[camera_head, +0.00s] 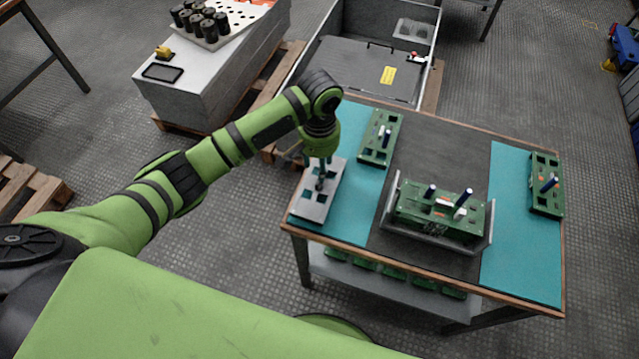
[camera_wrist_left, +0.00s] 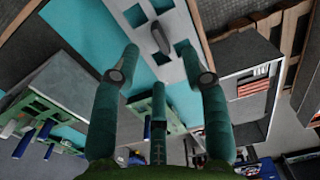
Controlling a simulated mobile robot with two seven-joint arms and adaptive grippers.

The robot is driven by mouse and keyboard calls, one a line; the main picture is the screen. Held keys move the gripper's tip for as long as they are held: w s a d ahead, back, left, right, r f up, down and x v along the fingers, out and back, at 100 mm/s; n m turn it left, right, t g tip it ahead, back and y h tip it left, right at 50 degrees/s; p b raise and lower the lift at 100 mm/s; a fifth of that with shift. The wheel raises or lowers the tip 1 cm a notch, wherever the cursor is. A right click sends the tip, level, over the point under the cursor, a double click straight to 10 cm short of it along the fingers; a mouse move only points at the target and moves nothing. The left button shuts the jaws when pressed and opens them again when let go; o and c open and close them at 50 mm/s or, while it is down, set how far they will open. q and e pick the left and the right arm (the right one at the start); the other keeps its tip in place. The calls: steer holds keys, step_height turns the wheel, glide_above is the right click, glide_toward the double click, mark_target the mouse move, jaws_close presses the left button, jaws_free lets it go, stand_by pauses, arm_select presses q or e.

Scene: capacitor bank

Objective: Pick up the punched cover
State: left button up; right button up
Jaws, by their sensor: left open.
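The punched cover (camera_head: 313,206) is a light grey plate with square holes. It lies on the left teal mat near the table's left edge. In the left wrist view the cover (camera_wrist_left: 198,50) shows with a dark rounded grip (camera_wrist_left: 160,38) standing on it. My left gripper (camera_head: 321,184) is over the cover, its fingers pointing down at it and hiding part of it. In the left wrist view the gripper (camera_wrist_left: 160,62) has its fingers spread, with nothing held between them. I cannot tell whether the fingers touch the grip. My right gripper is not in view.
A green board (camera_head: 380,140) lies behind the cover on the teal mat. A metal holder (camera_head: 430,247) with a green board stands mid-table, and another green board (camera_head: 546,190) lies at the right. An open grey cabinet (camera_head: 345,70) is behind the table. The right mat's front is clear.

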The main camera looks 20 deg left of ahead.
mark_target(319, 184)
arm_select(q)
step_height(319, 184, down, 7)
steer(key=shift+w+d+r+p, duration=0.1)
steer(key=shift+d+r+p, duration=0.1)
steer(key=shift+p, duration=0.2)
jaws_close()
